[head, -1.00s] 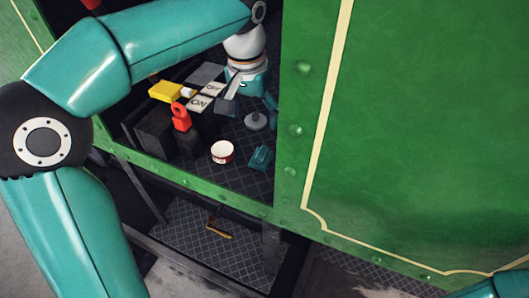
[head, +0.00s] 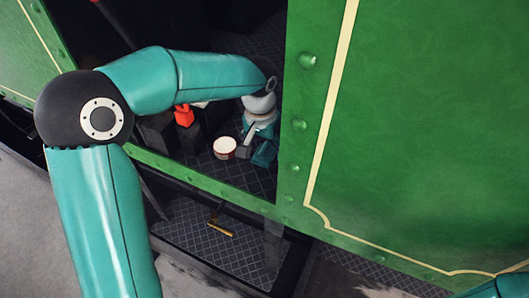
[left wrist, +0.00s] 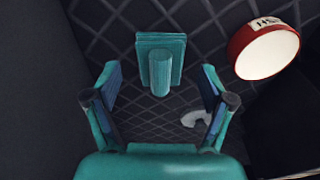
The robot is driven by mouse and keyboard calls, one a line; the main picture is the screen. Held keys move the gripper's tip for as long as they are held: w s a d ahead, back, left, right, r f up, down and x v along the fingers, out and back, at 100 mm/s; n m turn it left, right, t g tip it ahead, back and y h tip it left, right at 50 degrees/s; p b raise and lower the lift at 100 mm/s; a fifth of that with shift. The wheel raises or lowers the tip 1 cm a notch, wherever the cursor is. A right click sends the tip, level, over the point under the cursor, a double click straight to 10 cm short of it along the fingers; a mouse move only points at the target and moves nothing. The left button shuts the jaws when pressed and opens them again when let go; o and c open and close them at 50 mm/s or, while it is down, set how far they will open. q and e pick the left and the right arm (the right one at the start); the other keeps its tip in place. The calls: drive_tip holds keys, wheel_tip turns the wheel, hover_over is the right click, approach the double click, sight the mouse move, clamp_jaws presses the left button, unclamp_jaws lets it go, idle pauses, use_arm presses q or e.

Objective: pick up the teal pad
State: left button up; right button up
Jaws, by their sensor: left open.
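The teal pad (head: 264,154) lies on the dark ribbed floor inside the green tram's doorway. In the left wrist view the teal pad (left wrist: 161,62) shows a squarish plate with a round stub, ahead of and between the fingers. My left gripper (head: 256,138) is beside and above it in the head view, and it also shows in the left wrist view (left wrist: 160,86) with its fingers spread and nothing between them. The fingers seem apart from the pad; the exact gap is unclear. My right gripper is out of view.
A round red and cream tin (head: 224,148) stands left of the pad and also shows in the left wrist view (left wrist: 264,50). A pale curved object (left wrist: 196,118) lies on the floor. A red item (head: 184,115) is farther left. The green side wall (head: 420,130) bounds the doorway's right.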

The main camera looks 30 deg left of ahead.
sight(264, 148)
use_arm(q)
drive_tip(key=shift+f, duration=0.6)
drive_tip(key=c, duration=1.2)
drive_tip(key=shift+o, duration=0.2)
wheel_tip(264, 148, up, 20)
drive_tip(key=p, duration=0.2)
drive_tip(key=shift+p, duration=0.3)
drive_tip(key=o, duration=0.5)
drive_tip(key=c, duration=0.5)
